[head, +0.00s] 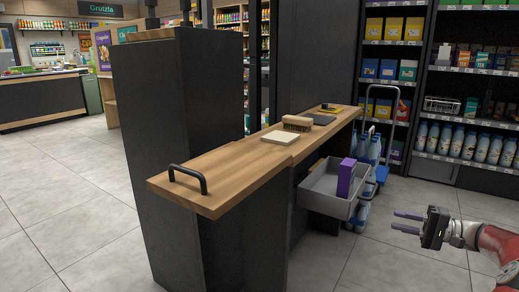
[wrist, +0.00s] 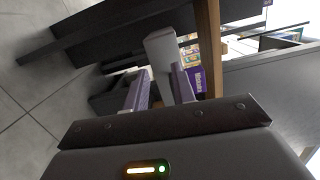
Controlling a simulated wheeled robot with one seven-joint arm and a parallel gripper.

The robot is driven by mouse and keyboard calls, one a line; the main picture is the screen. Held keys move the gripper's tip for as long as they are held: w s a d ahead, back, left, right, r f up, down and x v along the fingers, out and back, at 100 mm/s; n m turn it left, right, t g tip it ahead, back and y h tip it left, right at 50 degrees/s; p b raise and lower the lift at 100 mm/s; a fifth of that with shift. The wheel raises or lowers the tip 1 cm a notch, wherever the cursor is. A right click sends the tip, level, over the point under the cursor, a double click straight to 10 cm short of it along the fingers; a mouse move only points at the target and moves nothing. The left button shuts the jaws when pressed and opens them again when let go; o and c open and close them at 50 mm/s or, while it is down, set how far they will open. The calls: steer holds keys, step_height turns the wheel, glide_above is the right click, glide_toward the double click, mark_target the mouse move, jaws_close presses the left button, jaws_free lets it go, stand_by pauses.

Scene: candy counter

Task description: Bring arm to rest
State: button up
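My gripper (head: 407,221) is at the lower right of the head view, out over the floor to the right of the counter. Its two fingers point left and stand apart with nothing between them. In the wrist view the fingers (wrist: 158,88) are also apart. My red and white arm comes in from the lower right corner. The gripper is clear of the grey open drawer (head: 322,205) and the purple box (head: 346,178) standing in it.
The wooden counter (head: 228,170) has a black handle (head: 187,177), a pale square block (head: 286,136) and a brush (head: 297,123) on it. A blue and grey trolley (head: 381,186) stands behind the drawer. Stocked shelves (head: 465,120) line the right back. Floor at left is clear.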

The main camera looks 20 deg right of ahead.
steer(key=w+a+r+n+g+h+p, duration=0.1)
steer(key=a+r+n+g+h, duration=0.3)
steer(key=a, duration=1.1)
steer(key=w+a+g+h+p, duration=0.15)
steer(key=a+g, duration=0.35)
steer(key=a, duration=0.9)
steer(key=s+a+r+n+t+h+p, duration=0.1)
steer(key=s+a+h, duration=0.3)
steer(key=s, duration=0.6)
steer(key=s+a+r+n+t+h+p, duration=0.1)
steer(key=s+a+n+h+p, duration=0.2)
steer(key=s+a, duration=0.5)
steer(key=shift+s+r+n+h, duration=0.4)
steer(key=shift+s+n, duration=0.2)
steer(key=shift+s, duration=0.5)
